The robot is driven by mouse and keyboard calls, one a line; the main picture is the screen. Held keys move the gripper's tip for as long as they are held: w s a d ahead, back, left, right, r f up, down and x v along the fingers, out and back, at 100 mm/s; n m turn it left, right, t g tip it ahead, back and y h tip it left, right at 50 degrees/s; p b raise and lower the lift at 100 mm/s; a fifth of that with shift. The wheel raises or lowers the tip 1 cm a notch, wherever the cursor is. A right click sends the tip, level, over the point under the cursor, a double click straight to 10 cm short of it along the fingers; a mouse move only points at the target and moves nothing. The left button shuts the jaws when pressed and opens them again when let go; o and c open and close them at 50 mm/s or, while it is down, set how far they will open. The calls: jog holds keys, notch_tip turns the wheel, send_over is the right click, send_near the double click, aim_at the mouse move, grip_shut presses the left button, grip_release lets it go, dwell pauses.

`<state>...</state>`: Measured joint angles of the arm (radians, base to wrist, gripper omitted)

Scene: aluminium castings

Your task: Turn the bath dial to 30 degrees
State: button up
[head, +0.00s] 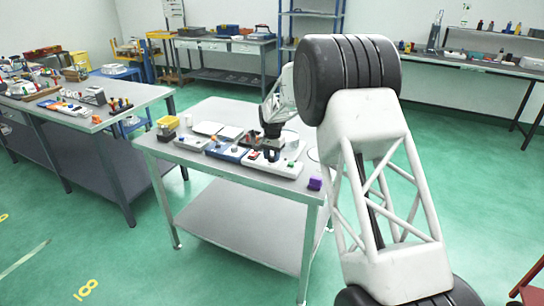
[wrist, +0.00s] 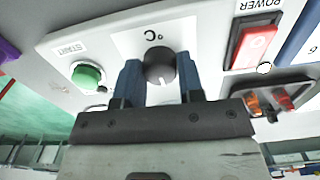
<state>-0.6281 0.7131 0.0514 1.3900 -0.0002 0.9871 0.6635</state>
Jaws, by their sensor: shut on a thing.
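The bath dial (wrist: 158,66) is a dark round knob with a pale pointer mark, set on a white panel under a °C label in the wrist view. My gripper (wrist: 160,82) has its blue fingers on either side of the dial and is shut on it. In the head view my gripper (head: 271,153) is down at the white control panel (head: 287,164) on the grey table. The fingers and arm hide the dial there. I cannot read a degree scale in either view.
Beside the dial are a green START button (wrist: 86,75) and a red POWER switch (wrist: 254,43). A blue unit (head: 228,152) stands left of the panel on the table (head: 190,165). A purple block (head: 315,183) sits near the table's right corner, and a yellow container (head: 168,122) at its left.

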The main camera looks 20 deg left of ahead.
aim_at(272, 156)
jog(key=n, duration=0.9)
jog(key=shift+n, duration=0.3)
dwell(0.4)
jog(key=o, duration=0.9)
jog(key=shift+r, duration=3.95)
